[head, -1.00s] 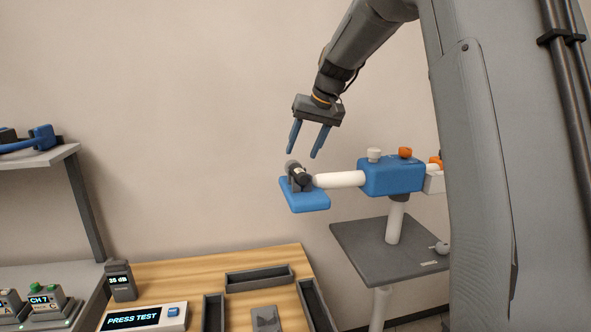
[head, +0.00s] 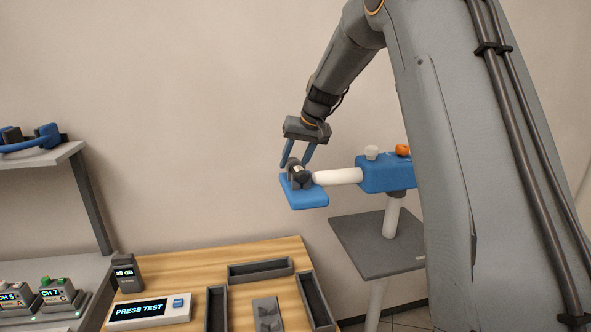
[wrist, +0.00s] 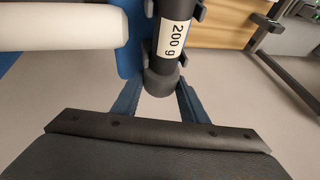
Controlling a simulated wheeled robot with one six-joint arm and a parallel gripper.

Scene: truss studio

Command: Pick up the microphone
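The microphone (head: 296,168) is a short dark cylinder with a pale band, resting in a dark cradle on a blue plate (head: 306,199) at the end of a white arm. In the wrist view the microphone (wrist: 171,50) carries a white label reading "200 g", and its rounded dark end points toward my gripper. My gripper (head: 295,163) is open, with its two blue fingers reaching down at the microphone. In the wrist view its fingers (wrist: 158,92) lie on either side of the rounded end. I cannot tell whether they touch it.
The white arm (head: 337,177) joins a blue block (head: 384,174) on a post above a grey stand (head: 365,246). A wooden table (head: 220,263) below holds dark trays, a "PRESS TEST" box (head: 150,310) and a dB meter (head: 125,272). A shelf (head: 40,158) is at left.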

